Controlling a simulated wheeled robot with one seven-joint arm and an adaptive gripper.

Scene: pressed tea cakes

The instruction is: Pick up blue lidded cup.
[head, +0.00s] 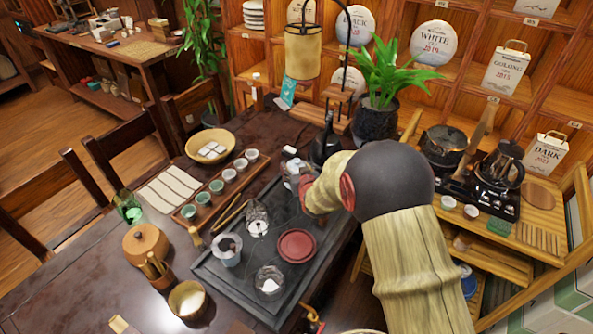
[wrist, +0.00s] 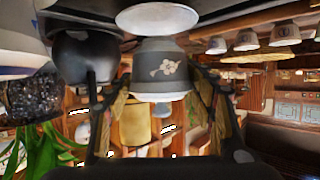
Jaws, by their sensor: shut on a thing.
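The wrist view is upside down. In it a cup with a grey-blue band and a white flower (wrist: 160,70) sits between the two fingers of my gripper (wrist: 158,92), which is shut on it. The cup's white end is toward the picture bottom; whether this is a lid is hard to tell. A white round dish (wrist: 157,18) shows at the cup's other end; I cannot tell if they touch. In the head view a pale cup (head: 291,168) shows at the tea tray's far edge, beside my gripper (head: 303,187), which my own arm mostly hides.
The dark tea tray (head: 215,275) holds a red clay dish (head: 297,246), glass vessels and a strainer. A black vessel (head: 325,145) stands close behind the cup. A row of small cups (head: 217,187) lies left. A potted plant (head: 376,122) stands behind.

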